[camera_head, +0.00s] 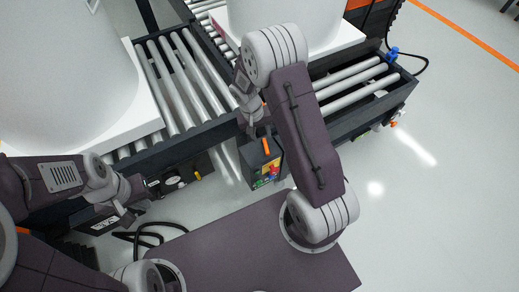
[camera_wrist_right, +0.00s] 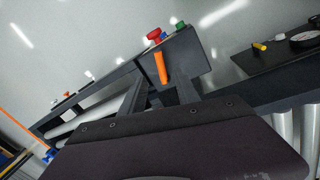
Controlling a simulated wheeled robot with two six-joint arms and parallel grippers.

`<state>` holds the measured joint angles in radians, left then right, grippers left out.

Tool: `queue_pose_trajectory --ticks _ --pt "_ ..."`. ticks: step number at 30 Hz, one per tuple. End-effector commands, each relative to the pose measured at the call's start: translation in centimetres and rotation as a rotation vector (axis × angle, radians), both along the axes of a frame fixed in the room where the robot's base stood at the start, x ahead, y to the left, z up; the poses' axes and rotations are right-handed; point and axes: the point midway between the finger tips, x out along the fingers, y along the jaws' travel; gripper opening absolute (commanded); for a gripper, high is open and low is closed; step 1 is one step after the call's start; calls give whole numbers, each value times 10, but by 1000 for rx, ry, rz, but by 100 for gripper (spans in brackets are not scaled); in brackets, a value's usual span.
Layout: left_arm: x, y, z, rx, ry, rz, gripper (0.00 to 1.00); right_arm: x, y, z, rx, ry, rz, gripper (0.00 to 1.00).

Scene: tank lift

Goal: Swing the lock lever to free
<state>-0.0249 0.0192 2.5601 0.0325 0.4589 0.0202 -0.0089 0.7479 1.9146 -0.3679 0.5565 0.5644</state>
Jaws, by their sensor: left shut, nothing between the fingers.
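The orange lock lever (camera_head: 266,146) sticks up from the dark control box (camera_head: 256,158) at the front edge of the conveyor. In the right wrist view the lever (camera_wrist_right: 161,67) shows ahead of my right gripper (camera_wrist_right: 164,92), whose two dark fingers stand apart with nothing visible between them. In the head view my right gripper (camera_head: 250,118) is just above and left of the lever; its fingertips are partly hard to make out. My left gripper (camera_head: 127,215) is shut and empty at the lower left, near a dark panel below the conveyor.
Red, yellow, green and blue controls (camera_head: 267,171) sit on the box's front. Large white tanks (camera_head: 60,60) stand on white pallets on the roller conveyor (camera_head: 180,80). A dark panel with a gauge and yellow knob (camera_head: 198,176) is left of the box.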

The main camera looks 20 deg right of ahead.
Motion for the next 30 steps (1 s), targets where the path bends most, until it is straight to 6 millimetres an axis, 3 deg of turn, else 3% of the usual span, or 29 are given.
queue_pose_trajectory --ticks 1,8,15,19,30 --pt "0 0 -7 0 0 0 0 -1 0 -8 1 3 -1 38" --pt "0 0 -10 0 -1 0 0 -2 -2 -15 0 4 -1 38" --pt "0 0 -32 0 0 0 0 -4 -11 -66 1 5 -2 38" --pt "0 0 -40 0 0 0 0 -5 -15 -85 2 3 -2 38" --pt "0 0 -41 0 0 0 0 -5 -17 -94 1 2 0 38"
